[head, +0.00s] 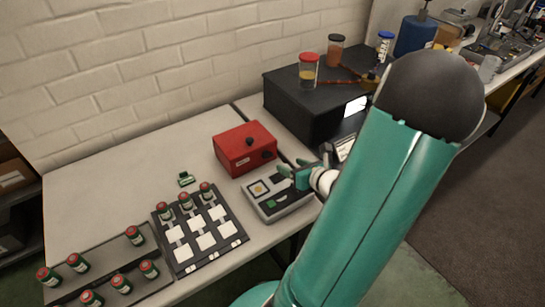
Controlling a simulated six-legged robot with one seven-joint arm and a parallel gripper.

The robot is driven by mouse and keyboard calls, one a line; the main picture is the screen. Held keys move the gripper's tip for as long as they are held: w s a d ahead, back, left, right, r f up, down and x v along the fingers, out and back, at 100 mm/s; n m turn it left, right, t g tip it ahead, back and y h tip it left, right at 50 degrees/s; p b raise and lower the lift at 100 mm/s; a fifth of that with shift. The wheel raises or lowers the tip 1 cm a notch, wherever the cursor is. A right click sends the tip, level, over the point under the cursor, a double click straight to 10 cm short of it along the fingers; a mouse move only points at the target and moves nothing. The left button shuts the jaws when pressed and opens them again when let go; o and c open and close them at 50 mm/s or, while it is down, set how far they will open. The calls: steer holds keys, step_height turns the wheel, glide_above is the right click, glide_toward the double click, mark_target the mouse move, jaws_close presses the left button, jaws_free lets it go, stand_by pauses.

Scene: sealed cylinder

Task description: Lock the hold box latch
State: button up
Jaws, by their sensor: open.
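A red box (246,149), which I take to be the hold box, sits on the pale bench near the wall. My gripper (293,172) is open and looks empty. It is just right of the red box, above the grey device, and appears apart from the box. My green arm covers the right middle of the view.
A grey device (268,205) with a green button lies in front of the red box. A dark tray (184,256) with white squares holds red-capped vials. More vials stand on a rack (60,292) at left. A black case (292,105) with jars on top stands behind.

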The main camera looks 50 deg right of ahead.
mark_target(269, 156)
steer(key=x, duration=1)
steer(key=shift+w, duration=0.25)
steer(key=c, duration=1)
